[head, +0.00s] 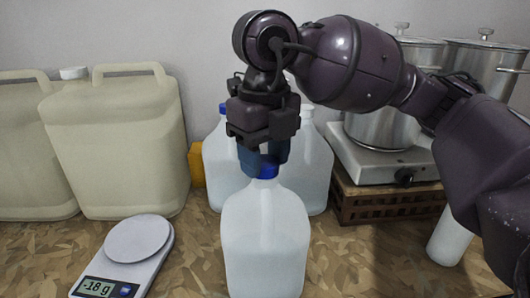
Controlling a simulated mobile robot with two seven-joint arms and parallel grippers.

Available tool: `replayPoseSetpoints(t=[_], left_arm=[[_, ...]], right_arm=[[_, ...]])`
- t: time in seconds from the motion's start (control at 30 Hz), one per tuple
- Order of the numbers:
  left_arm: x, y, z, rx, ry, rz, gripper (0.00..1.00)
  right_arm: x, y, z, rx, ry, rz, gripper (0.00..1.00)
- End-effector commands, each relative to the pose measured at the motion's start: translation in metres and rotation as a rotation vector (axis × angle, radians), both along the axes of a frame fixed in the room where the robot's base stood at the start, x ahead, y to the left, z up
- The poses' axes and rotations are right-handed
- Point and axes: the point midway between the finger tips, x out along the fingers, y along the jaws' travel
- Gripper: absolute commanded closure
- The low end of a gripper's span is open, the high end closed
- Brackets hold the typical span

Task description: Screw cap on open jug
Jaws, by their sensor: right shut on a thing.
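A translucent white jug (266,240) stands upright at the front middle of the counter. A blue cap (267,171) sits at the top of its neck. My right gripper (263,160) points straight down over the jug, with its fingers shut on the blue cap. The fingers partly cover the cap, so I cannot tell how far it is threaded. Two more jugs stand behind, a left one (217,165) with a blue cap and a right one (316,160) whose top is hidden by my arm. My left gripper is not in view.
Large beige canisters (118,145) stand at the left. A kitchen scale (128,255) lies at front left. A hot plate (385,165) with steel pots (480,75) stands on a wooden crate (385,205) at right. A white cylinder (448,238) is at front right.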

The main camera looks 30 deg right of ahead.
Motion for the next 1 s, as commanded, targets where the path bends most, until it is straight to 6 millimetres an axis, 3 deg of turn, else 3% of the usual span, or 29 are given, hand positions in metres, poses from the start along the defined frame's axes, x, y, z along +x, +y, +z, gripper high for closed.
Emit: replayPoseSetpoints(t=[0.27, 0.67, 0.7, 0.87, 1.0], left_arm=[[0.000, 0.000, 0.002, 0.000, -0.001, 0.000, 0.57], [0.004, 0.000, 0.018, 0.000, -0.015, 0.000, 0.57], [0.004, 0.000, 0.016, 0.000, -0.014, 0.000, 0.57], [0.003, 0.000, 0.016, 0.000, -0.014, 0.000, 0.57], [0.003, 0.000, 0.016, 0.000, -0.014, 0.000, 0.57]], right_arm=[[-0.001, 0.000, -0.002, -0.002, 0.005, -0.028, 0.80], [-0.001, 0.000, -0.001, -0.002, 0.004, -0.376, 0.80], [-0.001, 0.000, -0.002, -0.002, 0.004, -0.368, 0.48], [0.000, 0.000, -0.002, -0.001, 0.003, -0.364, 0.24], [0.000, 0.000, -0.001, 0.000, 0.002, -0.364, 0.24]])
